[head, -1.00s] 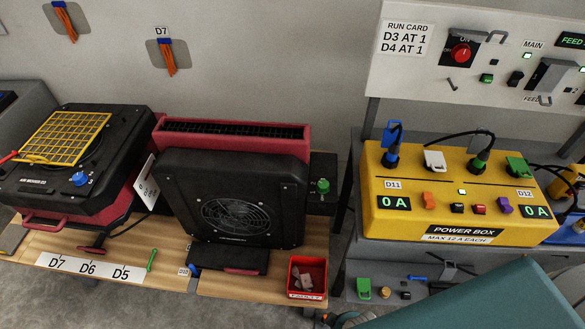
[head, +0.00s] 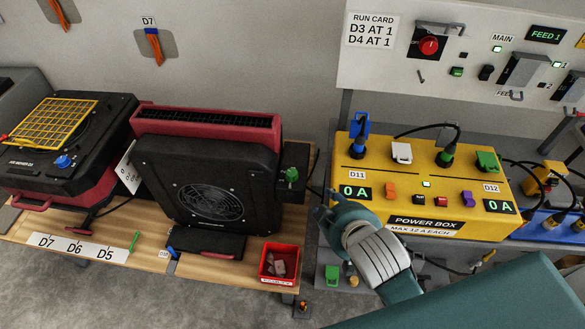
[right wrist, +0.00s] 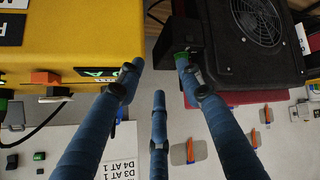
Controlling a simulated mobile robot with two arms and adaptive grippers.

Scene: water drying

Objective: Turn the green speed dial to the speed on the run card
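The green speed dial (head: 291,175) sticks out from the black right side of the red and black fan (head: 208,180). The dial's setting is too small to read. The run card (head: 372,38) on the wall panel reads "D3 AT 1, D4 AT 1". My right gripper (head: 324,203) is right of and slightly below the dial in the head view. In the right wrist view my right gripper (right wrist: 160,72) has its blue fingers spread with nothing between them. One fingertip partly covers the green dial (right wrist: 181,54) there; contact cannot be told. My left gripper is out of view.
The yellow power box (head: 350,230) stands close to the right of my gripper, with plugs on top. A red bin (head: 267,262) sits at the wooden bench's front corner. Another machine with a yellow grille (head: 52,122) and blue dial (head: 64,161) is at left.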

